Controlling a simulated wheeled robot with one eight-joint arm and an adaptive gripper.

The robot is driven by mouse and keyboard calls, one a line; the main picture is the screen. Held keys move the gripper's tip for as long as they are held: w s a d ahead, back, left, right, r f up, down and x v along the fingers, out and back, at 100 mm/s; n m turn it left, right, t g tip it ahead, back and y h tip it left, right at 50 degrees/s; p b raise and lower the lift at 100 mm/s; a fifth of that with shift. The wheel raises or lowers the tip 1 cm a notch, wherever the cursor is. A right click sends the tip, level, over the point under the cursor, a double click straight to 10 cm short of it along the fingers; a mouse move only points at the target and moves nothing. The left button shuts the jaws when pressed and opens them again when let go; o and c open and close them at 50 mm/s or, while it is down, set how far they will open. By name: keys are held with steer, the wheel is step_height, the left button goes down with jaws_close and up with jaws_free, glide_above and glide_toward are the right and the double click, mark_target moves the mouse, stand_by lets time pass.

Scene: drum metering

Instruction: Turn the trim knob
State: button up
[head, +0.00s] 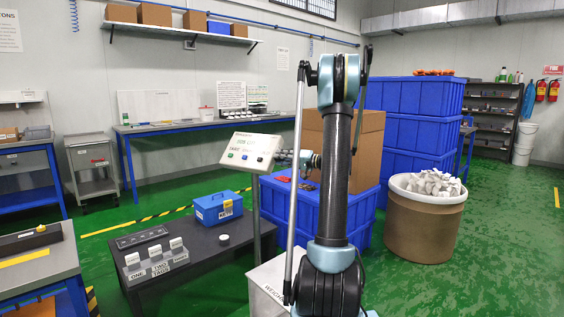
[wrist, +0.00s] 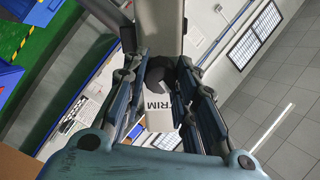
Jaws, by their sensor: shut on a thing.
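The trim knob (wrist: 160,72) shows in the wrist view as a small dark round piece, beside a pale face lettered TRIM (wrist: 158,108). My gripper (wrist: 161,82) has its two fingers on either side of the knob and is shut on it; the exact contact is partly hidden by the fingers. In the head view my gripper (head: 287,156) is at the right side of a tilted display box (head: 249,150) on a post, with coloured buttons on its front. The knob cannot be made out in the head view.
A dark low bench (head: 185,262) left of the post carries white blocks and a blue toolbox (head: 218,208). Blue crates (head: 412,120), a cardboard box (head: 366,142) and a full drum (head: 427,212) stand behind and right of my arm. Green floor is open at the far right.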

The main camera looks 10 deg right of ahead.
steer(key=shift+f, duration=0.1)
steer(key=o, duration=1.1)
steer(key=v, duration=1.2)
steer(key=shift+w, duration=0.1)
steer(key=shift+c, duration=0.3)
